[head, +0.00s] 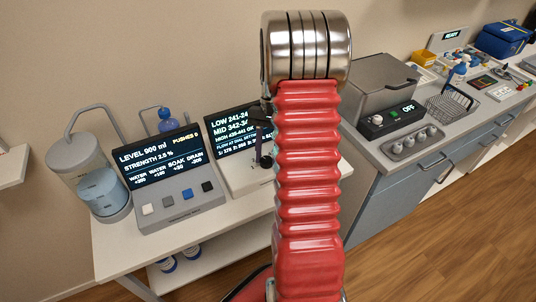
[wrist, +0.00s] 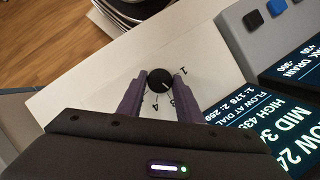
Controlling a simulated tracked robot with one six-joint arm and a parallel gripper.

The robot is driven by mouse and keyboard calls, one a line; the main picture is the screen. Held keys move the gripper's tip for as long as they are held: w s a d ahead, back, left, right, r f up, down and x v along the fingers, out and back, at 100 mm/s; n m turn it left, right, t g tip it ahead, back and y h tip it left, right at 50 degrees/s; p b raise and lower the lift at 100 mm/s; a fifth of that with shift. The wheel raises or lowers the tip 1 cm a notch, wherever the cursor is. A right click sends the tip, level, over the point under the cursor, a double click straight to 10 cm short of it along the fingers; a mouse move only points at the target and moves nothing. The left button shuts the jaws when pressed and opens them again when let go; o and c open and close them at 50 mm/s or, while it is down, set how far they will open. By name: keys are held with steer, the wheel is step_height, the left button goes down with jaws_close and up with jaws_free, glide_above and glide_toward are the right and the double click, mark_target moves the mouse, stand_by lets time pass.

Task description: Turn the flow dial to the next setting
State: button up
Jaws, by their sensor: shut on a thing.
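The flow dial (wrist: 160,81) is a small round black knob with a light pointer line, on a white panel with printed numbers around it. In the wrist view my gripper (wrist: 160,86) has its two purple-grey fingers on either side of the dial, shut on it. The pointer line slants toward the lower right in that view; which number it marks I cannot tell. In the head view my gripper (head: 264,160) shows small and dark at the white panel, partly behind my red arm. The flow display (head: 230,125) behind it lists LOW, MID and HIGH ranges.
Left of the panel stands a console (head: 180,208) with a level screen and several buttons. A clear container (head: 92,165) with blue liquid is at the far left. A grey counter (head: 378,150) with a lidded metal box (head: 382,85) and wire basket (head: 452,105) is on the right.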

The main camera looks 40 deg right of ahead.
steer(key=shift+w+a+n+g+h, duration=0.1)
steer(key=shift+n+g+h, duration=0.2)
steer(key=shift+n, duration=0.8)
steer(key=shift+a+n+g+h, duration=0.15)
steer(key=shift+n+g, duration=0.25)
steer(key=shift+n, duration=0.7)
steer(key=shift+d, duration=0.1)
steer(key=o, duration=1)
steer(key=shift+r, duration=0.1)
steer(key=v, duration=1.3)
steer(key=shift+w+r, duration=0.1)
steer(key=shift+r, duration=0.15)
